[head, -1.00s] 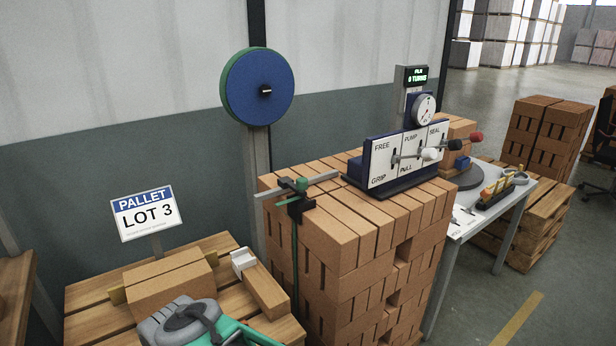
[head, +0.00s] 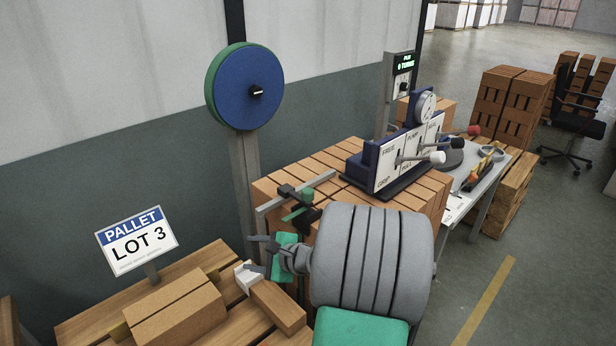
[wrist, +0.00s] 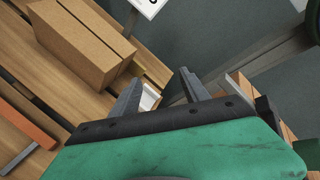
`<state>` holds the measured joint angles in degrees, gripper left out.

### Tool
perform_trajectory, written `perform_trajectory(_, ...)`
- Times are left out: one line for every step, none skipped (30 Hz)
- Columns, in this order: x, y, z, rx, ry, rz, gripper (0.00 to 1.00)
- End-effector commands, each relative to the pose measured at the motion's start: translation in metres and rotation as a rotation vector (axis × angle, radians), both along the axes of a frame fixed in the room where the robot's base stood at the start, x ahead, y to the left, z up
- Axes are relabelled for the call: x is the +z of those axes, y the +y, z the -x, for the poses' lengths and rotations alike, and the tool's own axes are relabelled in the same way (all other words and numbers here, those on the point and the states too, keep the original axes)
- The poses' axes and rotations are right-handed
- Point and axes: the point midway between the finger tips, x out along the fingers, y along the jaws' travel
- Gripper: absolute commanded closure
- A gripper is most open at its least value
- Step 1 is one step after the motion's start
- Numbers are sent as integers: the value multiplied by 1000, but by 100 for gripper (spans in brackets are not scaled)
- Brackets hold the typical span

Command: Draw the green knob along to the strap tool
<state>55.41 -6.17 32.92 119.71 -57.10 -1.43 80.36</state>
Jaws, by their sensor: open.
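The green knob (head: 308,194) sits by a dark clamp on a grey rail (head: 268,207) at the left edge of the brick stack. A lever panel marked FREE, GRIP, PUMP, PULL and SEAL, apparently the strap tool (head: 385,168), stands on the stack, right of the knob. My gripper (head: 260,253) is open and empty, left of and below the knob, near the white corner piece (head: 246,279). In the wrist view my gripper (wrist: 160,88) shows its two fingers apart with nothing between them.
A blue reel (head: 249,89) stands on a post behind the rail. A wooden pallet (head: 208,262) bears a brick (head: 176,312) and a LOT 3 sign (head: 138,240). A side table (head: 494,165) with tools is at the right. My arm hides the stack's front.

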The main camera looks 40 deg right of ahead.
Motion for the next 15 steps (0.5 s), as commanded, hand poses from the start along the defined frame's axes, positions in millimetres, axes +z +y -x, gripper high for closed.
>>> perform_trajectory(27,-47,7,-188,-76,-203,47)
perform_trajectory(39,-71,12,-287,-134,-327,47)
perform_trajectory(53,-100,21,-395,-207,-469,47)
perform_trajectory(61,-119,29,-458,-256,-559,47)
perform_trajectory(68,-134,37,-509,-300,-636,47)
perform_trajectory(76,-151,46,-562,-352,-719,47)
perform_trajectory(79,-160,52,-590,-380,-767,47)
perform_trajectory(82,-167,56,-611,-403,-802,47)
perform_trajectory(84,-173,59,-626,-424,-833,47)
perform_trajectory(85,-176,59,-632,-432,-847,47)
perform_trajectory(85,-177,57,-633,-435,-853,47)
perform_trajectory(85,-178,51,-632,-434,-855,47)
perform_trajectory(85,-178,46,-631,-434,-853,47)
perform_trajectory(86,-179,41,-628,-433,-851,47)
perform_trajectory(86,-180,33,-627,-433,-851,47)
